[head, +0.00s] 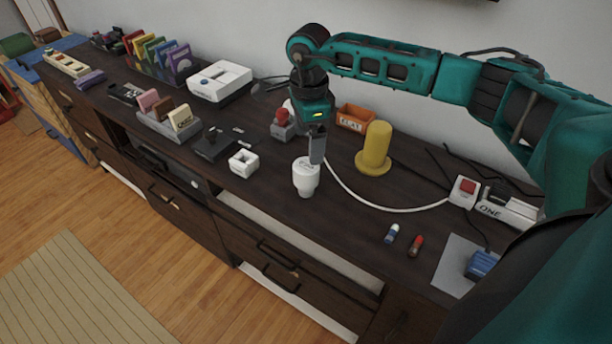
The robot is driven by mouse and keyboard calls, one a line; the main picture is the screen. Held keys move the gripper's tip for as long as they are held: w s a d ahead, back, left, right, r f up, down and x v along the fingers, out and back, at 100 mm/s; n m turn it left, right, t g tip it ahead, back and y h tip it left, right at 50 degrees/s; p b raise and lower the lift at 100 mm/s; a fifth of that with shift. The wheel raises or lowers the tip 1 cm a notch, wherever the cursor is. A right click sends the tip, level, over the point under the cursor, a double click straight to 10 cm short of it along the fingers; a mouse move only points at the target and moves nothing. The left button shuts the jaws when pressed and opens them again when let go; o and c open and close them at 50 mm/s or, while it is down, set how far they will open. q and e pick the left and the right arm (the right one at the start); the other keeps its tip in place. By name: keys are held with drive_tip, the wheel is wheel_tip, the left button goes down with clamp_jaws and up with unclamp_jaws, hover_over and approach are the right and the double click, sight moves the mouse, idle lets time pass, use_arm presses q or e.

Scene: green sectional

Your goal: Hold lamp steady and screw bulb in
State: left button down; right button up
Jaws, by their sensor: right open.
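A white, rounded, bulb-like piece (306,178) with a narrower lower end is at the middle of the dark cabinet top. I cannot tell whether it is the bulb or part of the lamp. My right gripper (317,154) points down right at its upper edge. The gripper is open; its near finger covers part of the piece's top, and I cannot tell whether they touch. A white cord (385,207) runs from behind the gripper to a white box with a red button (465,190). No separate lamp stand is clear to see. My left gripper is out of view.
A white block with a hole (243,163) stands left of the piece. A yellow cylinder (375,150), an orange bin (355,117) and a red-topped grey item (283,124) stand behind. Small blue and red pieces (403,240) lie right. The cabinet's front edge is close.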

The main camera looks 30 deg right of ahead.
sight(307, 165)
wheel_tip(307, 165, down, 4)
drive_tip(key=shift+f, duration=0.1)
drive_tip(key=shift+s+a+f, duration=0.1)
drive_tip(key=shift+a+f, duration=0.05)
drive_tip(key=shift+f, duration=0.7)
drive_tip(key=shift+s+a+f, duration=0.1)
drive_tip(key=shift+a+f, duration=0.05)
drive_tip(key=shift+f, duration=0.75)
drive_tip(key=shift+s+a+f, duration=0.1)
drive_tip(key=shift+a+f, duration=0.05)
drive_tip(key=shift+f, duration=0.7)
drive_tip(key=c, duration=1.1)
drive_tip(key=shift+r, duration=0.15)
wheel_tip(307, 165, up, 20)
drive_tip(key=shift+p, duration=0.4)
